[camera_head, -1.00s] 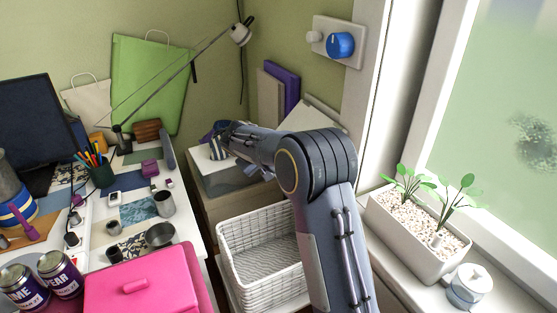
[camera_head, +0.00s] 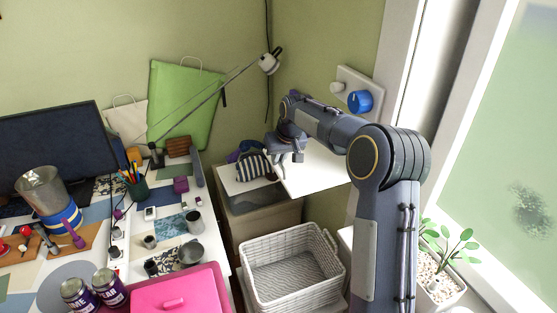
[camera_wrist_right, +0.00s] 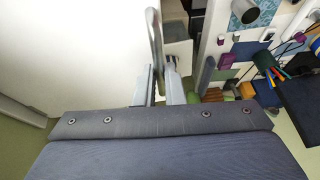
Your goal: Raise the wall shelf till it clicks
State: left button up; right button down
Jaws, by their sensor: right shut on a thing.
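The wall shelf (camera_head: 318,174) is a white panel standing out from the green wall under the blue knob, and looks roughly level. My right gripper (camera_head: 290,158) is at its left edge, shut on it. In the right wrist view the shelf's white face (camera_wrist_right: 70,60) fills the left side, and the gripper fingers (camera_wrist_right: 160,88) close by its edge, beside a curved grey metal bar (camera_wrist_right: 155,35). My arm hides part of the shelf and its wall side. Whether its support is latched cannot be told. My left gripper is out of view.
A striped bag (camera_head: 253,167) sits on a box (camera_head: 262,205) just left of the shelf. A white basket (camera_head: 290,265) stands below. The blue knob (camera_head: 359,101) is on the wall close above my forearm. A cluttered desk (camera_head: 218,240) is at left, the window at right.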

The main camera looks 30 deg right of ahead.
jog(key=shift+r, duration=0.4)
jog(key=shift+f, duration=0.2)
jog(key=c, duration=1.5)
grip_release()
jog(key=shift+d+f, duration=0.1)
jog(key=shift+b+v, duration=0.6)
jog(key=shift+v, duration=3.35)
jog(key=s+a+r+y, duration=0.1)
jog(key=s+a, duration=0.2)
jog(key=s, duration=0.7)
jog(key=s+a+y, duration=0.1)
jog(key=s+a, duration=0.3)
jog(key=s, duration=0.7)
jog(key=shift+t+y, duration=0.5)
jog(key=shift+y, duration=0.2)
jog(key=s+a+f, duration=0.2)
jog(key=s+f, duration=0.1)
jog(key=s, duration=0.2)
jog(key=s+a+f, duration=0.3)
jog(key=s, duration=0.2)
jog(key=s+a+f, duration=0.2)
jog(key=s+f, duration=0.1)
jog(key=s, duration=0.2)
jog(key=shift+s+a, duration=0.3)
jog(key=shift+a, duration=0.1)
